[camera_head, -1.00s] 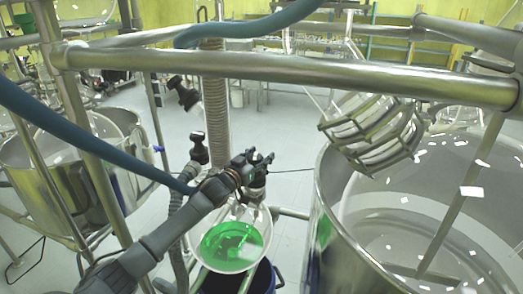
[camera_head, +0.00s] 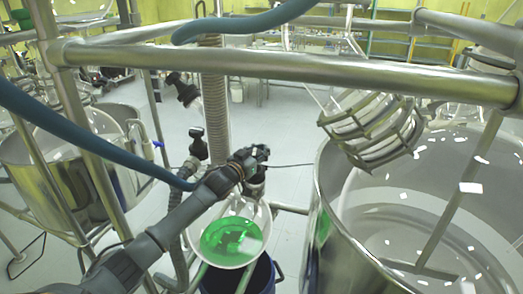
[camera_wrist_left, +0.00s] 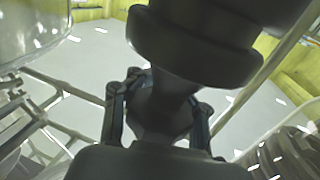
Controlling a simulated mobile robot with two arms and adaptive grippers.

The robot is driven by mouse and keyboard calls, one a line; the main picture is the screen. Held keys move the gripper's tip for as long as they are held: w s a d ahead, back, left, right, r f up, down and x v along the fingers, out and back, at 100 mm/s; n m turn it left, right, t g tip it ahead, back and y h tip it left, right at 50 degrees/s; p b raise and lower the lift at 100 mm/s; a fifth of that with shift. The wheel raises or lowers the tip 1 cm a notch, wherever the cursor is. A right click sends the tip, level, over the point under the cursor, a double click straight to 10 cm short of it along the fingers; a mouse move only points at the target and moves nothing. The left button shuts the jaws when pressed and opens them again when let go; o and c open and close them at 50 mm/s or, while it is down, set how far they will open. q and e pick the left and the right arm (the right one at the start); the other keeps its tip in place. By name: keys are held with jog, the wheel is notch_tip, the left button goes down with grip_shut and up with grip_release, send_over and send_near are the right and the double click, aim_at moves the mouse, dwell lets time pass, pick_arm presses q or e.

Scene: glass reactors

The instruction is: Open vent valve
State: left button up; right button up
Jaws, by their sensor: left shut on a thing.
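The vent valve (camera_head: 254,186) stands at the neck of a round glass flask (camera_head: 232,240) holding green liquid. Its black handle shows large in the left wrist view (camera_wrist_left: 195,45), with a wide top and a narrower part below. My left gripper (camera_head: 256,155) is at the top of the valve. In the wrist view the fingers of my left gripper (camera_wrist_left: 158,105) sit on both sides of the handle's narrower part and are shut on it. The gripper hides part of the valve in the head view. My right gripper is not in view.
A steel frame bar (camera_head: 290,78) crosses above the work area, and blue hoses (camera_head: 90,135) hang at the left. A large steel-rimmed vessel (camera_head: 325,230) stands close on the right. A blue container (camera_head: 262,280) is below the flask. Black-handled fittings (camera_head: 197,145) stand left of the gripper.

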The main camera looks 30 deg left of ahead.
pick_arm(q)
jog(key=shift+f, duration=0.3)
jog(key=shift+s+a+f+n+y+b, duration=0.1)
jog(key=shift+f+n+y+b, duration=0.05)
jog(key=shift+n+y+b, duration=0.8)
jog(key=n+g+y+b, duration=0.1)
jog(key=y+b, duration=0.1)
jog(key=b, duration=0.1)
jog(key=a+n+g+y+b, duration=0.1)
jog(key=n+y+b, duration=0.1)
jog(key=y+b, duration=0.1)
jog(key=n+g+y+b, duration=0.1)
jog(key=n+y+b, duration=0.1)
jog(key=b, duration=0.3)
jog(key=shift+s+a+f+g+y, duration=0.3)
jog(key=shift+s+a+f+y, duration=0.1)
jog(key=shift+y, duration=0.15)
grip_shut()
jog(key=shift+s+a+r+n+g+y+b, duration=0.25)
jog(key=shift+n+g+y+b, duration=1.05)
jog(key=shift+b, duration=1)
jog(key=shift+s+a+r+n+g+y+b, duration=0.1)
jog(key=shift+s+a+n+g+y+b, duration=0.2)
jog(key=shift+n+g+y+b, duration=1.2)
jog(key=shift+s+a+r+n+g+y+b, duration=0.2)
jog(key=shift+s+n+g+y+b, duration=0.4)
jog(key=shift+g+b, duration=1.7)
jog(key=shift+w+n+t+b, duration=0.2)
jog(key=shift+n+t+b, duration=0.05)
jog(key=shift+t+b, duration=0.55)
